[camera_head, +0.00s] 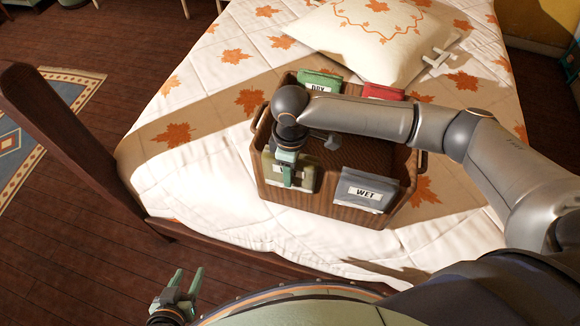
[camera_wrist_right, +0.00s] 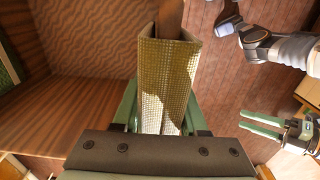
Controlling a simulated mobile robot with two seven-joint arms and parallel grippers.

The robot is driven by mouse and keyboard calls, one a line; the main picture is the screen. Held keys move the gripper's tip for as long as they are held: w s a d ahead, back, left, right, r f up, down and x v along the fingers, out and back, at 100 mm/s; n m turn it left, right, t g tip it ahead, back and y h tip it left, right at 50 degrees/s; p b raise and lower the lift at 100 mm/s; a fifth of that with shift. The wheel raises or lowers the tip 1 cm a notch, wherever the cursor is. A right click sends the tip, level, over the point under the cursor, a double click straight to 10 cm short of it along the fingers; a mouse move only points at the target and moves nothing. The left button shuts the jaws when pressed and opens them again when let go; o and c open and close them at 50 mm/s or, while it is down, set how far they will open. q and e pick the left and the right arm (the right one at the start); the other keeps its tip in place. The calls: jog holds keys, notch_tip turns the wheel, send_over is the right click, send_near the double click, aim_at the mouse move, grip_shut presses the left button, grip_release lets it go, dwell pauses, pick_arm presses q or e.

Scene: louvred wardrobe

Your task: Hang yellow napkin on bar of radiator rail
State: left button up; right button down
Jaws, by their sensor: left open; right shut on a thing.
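The olive-yellow napkin (camera_head: 300,172) hangs folded over the front-left wall of a brown wicker basket (camera_head: 330,205) on the bed. My right gripper (camera_head: 290,172) reaches down from above and is shut on this napkin. The right wrist view shows the napkin (camera_wrist_right: 165,85) between the fingers, still straddling the basket wall. My left gripper (camera_head: 186,284) is open and empty, low in front of the bed; it also shows at the right of the right wrist view (camera_wrist_right: 262,126). No radiator rail is in view.
A grey cloth (camera_head: 365,190) with a WET label, a green cloth (camera_head: 320,82) with a DRY label and a red cloth (camera_head: 383,92) hang on the basket rim. A pillow (camera_head: 365,40) lies behind. A wooden bedpost (camera_head: 75,145) rises at left. The floor beside it is clear.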

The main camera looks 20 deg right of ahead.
notch_tip(320, 180, up, 4)
jog(key=shift+f+p, duration=0.15)
jog(key=shift+p, duration=0.5)
jog(key=shift+r, duration=5)
